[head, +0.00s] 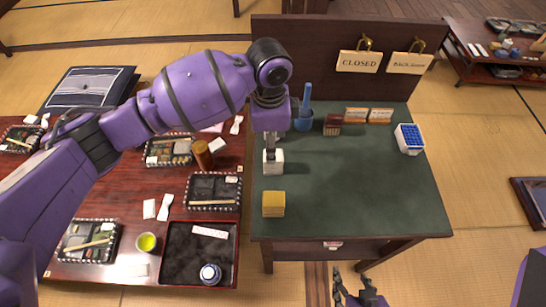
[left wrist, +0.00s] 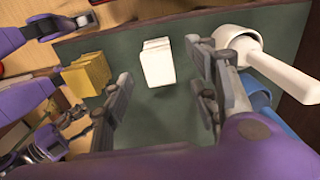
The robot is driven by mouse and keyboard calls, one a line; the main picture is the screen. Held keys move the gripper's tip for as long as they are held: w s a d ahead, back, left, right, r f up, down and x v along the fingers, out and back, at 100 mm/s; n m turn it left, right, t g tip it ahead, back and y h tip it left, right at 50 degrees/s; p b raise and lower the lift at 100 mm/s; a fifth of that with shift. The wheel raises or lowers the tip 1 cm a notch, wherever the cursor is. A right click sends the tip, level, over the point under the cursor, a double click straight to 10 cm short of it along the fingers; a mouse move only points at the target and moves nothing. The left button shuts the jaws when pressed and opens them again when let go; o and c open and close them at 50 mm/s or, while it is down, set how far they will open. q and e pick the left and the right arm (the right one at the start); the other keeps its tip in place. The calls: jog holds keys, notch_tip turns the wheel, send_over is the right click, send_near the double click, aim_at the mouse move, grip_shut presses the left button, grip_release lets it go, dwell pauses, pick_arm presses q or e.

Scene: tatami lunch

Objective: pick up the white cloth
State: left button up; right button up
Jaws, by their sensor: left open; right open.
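The white cloth (head: 273,167) is a small folded stack on the green top of the desk, near its left edge. In the left wrist view the white cloth (left wrist: 157,62) lies ahead of and between the two fingers, with green surface around it. My left gripper (head: 271,146) points down from above, right over the cloth and partly covering it in the head view. Its fingers (left wrist: 160,88) are apart with nothing held between them; whether they touch the cloth I cannot tell. My right gripper (head: 358,290) is open and empty, low in front of the desk.
A yellow folded stack (head: 273,204) sits just in front of the white cloth. A blue cup (head: 304,122) with a blue-handled tool stands behind; a white handled vessel (left wrist: 237,38) shows beside the right finger. The desk's middle is clear. A low table with trays (head: 240,262) adjoins left.

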pick_arm(q)
jog(key=shift+s+d+f, duration=0.15)
jog(key=shift+s+f, duration=0.15)
jog(key=shift+f, duration=0.4)
jog(key=f, duration=0.4)
jog(key=shift+w+d, duration=0.15)
jog(key=shift+d, duration=0.05)
jog(key=shift+f, duration=0.1)
jog(key=c, duration=1.1)
jog(key=shift+c, duration=1.1)
jog(key=shift+r, duration=0.4)
jog(key=r, duration=0.3)
jog(key=shift+d+r, duration=0.15)
jog(key=shift+d, duration=0.1)
jog(key=s+d+r+p, duration=0.1)
jog(key=s+d+r, duration=0.8)
jog(key=shift+s+d, duration=0.25)
jog(key=shift+d, duration=0.15)
pick_arm(e)
jog(key=shift+s+a+r, duration=0.1)
jog(key=shift+s+r, duration=0.1)
jog(key=shift+r, duration=0.2)
